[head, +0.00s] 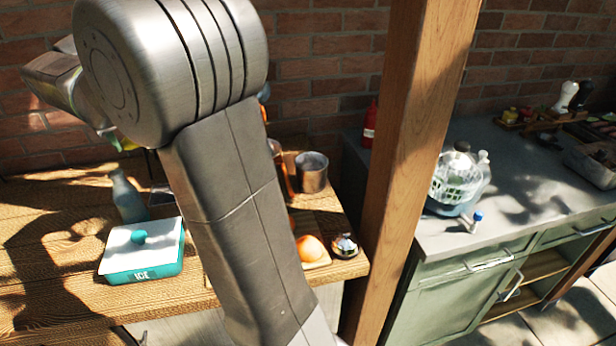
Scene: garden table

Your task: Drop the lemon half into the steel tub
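The steel tub (312,172) is a round, open metal vessel standing upright near the back right of the wooden table, just right of my arm. I cannot make out the lemon half; my arm hides much of the middle of the table. My gripper (112,138) is mostly hidden behind my arm at the upper left, above the back left of the table and well left of the tub. Its fingers, and anything between them, cannot be made out.
A teal and white ice box (142,262) and a grey-blue bottle (127,196) stand on the left of the table. An orange fruit (311,248) and a shiny metal ball (345,245) are at the right edge. A wooden post (415,130) rises beside the table.

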